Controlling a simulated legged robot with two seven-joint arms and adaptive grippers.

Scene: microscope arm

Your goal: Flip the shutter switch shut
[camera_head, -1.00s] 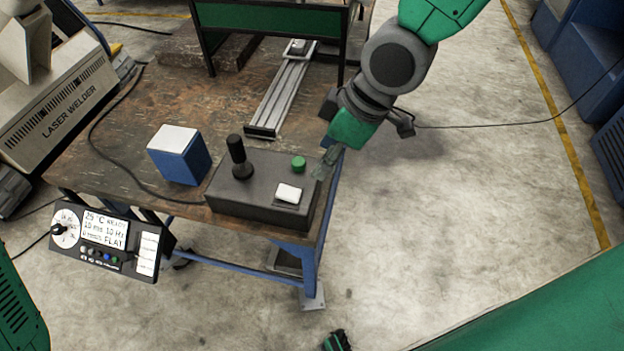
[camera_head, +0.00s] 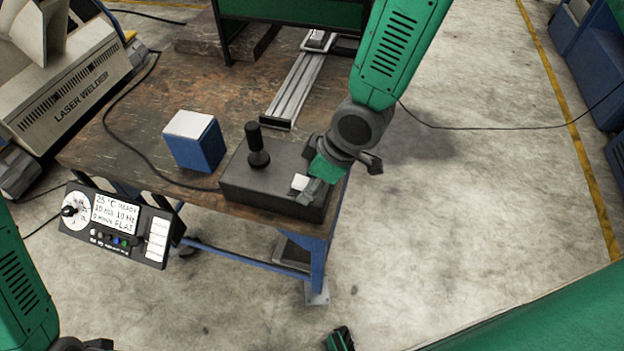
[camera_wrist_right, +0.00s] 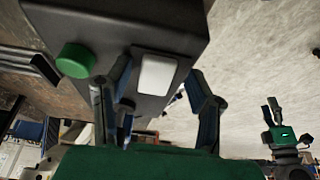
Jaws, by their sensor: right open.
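The black control box (camera_head: 245,190) sits at the table's near right corner. A white rocker switch (camera_head: 300,182), which I take for the shutter switch, is on its top; its tilt is too small to read. My right gripper (camera_head: 308,192) is right at the switch and partly covers the box's right end. In the right wrist view the gripper (camera_wrist_right: 157,108) is open, its fingers either side of the switch (camera_wrist_right: 157,74) with nothing held between them. Contact cannot be told. My left arm shows at the lower left, its fingers unclear.
A black joystick (camera_head: 257,145) stands on the box. A green button (camera_wrist_right: 76,60) is beside the switch, hidden in the head view. A blue block with a white top (camera_head: 195,143), a metal rail (camera_head: 298,90) and a display panel (camera_head: 115,225) are near.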

